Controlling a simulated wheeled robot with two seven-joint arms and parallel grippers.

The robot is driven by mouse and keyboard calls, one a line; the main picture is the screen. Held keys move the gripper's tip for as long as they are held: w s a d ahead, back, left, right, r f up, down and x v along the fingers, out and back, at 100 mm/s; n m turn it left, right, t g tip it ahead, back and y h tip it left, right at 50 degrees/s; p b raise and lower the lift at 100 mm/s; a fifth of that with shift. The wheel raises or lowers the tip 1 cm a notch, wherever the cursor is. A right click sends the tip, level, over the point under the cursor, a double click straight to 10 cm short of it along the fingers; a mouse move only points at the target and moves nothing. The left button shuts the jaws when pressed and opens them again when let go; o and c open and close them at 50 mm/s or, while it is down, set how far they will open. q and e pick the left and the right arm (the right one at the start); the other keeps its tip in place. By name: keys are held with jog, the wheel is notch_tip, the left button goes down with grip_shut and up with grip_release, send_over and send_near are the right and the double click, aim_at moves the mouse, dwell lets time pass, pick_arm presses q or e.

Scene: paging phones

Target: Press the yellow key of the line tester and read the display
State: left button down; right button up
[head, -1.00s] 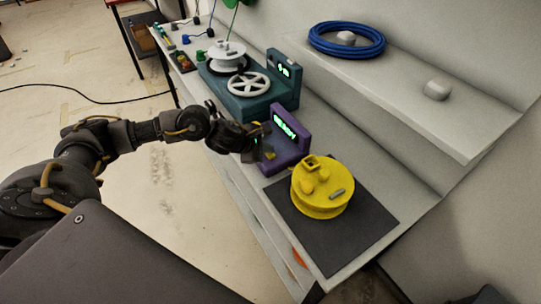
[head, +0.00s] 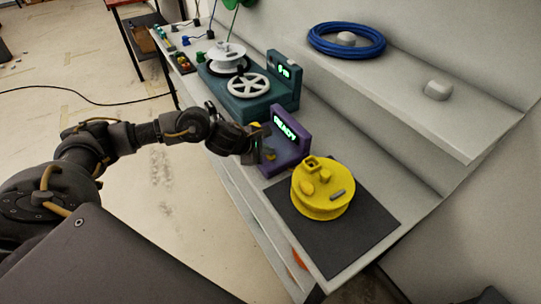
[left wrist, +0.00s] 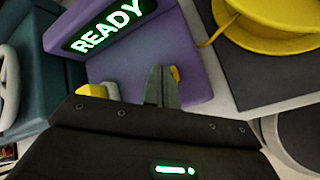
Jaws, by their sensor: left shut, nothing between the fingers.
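The line tester (head: 290,148) is a purple L-shaped unit on the bench, with a green display reading READY; it also shows in the left wrist view (left wrist: 140,55). My left gripper (head: 264,149) is shut and empty over the tester's left part. My right gripper is not in view.
A yellow drum (head: 322,190) sits on a dark mat (head: 350,234) right of the tester. A teal winder (head: 245,101) with a white wheel stands to the left. Behind, a shelf (head: 410,90) holds a blue cable coil (head: 347,40) and a pale lump (head: 438,90).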

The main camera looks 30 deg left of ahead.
aim_at(267, 156)
pick_arm(q)
jog(key=shift+f, duration=0.25)
jog(key=shift+r, duration=0.2)
dwell(0.4)
jog(key=shift+r, duration=0.75)
jog(key=shift+p, duration=0.3)
jog(key=shift+r+p, duration=1.65)
jog(key=shift+r, duration=0.85)
